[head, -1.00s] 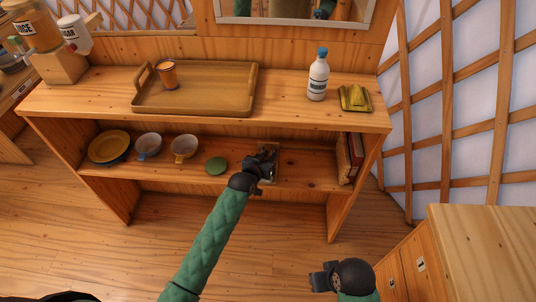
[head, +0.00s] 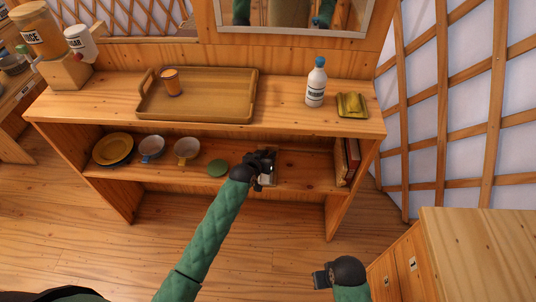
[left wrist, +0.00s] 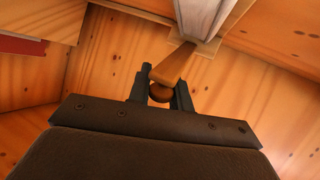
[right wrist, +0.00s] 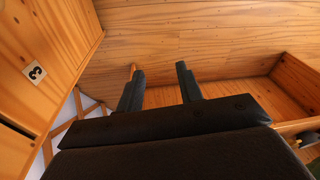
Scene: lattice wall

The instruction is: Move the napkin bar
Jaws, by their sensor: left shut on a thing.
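My left gripper (head: 264,164) is at the lower shelf of the wooden cabinet, by a pale holder (head: 272,172) that it partly covers. In the left wrist view, my left gripper (left wrist: 164,88) is shut on the rounded end of a brown wooden bar (left wrist: 172,67). The bar reaches toward a white stack, probably napkins (left wrist: 203,16), in a wooden-edged holder. How the bar joins the holder is not clear. My right gripper (right wrist: 161,85) is open and empty; it also shows low in the head view (head: 322,278), away from the shelf.
Above stand a tray (head: 215,113) with an orange cup, a white bottle (head: 316,85) and a yellow-green object (head: 352,105). A drawer cabinet (head: 480,240) is at right.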

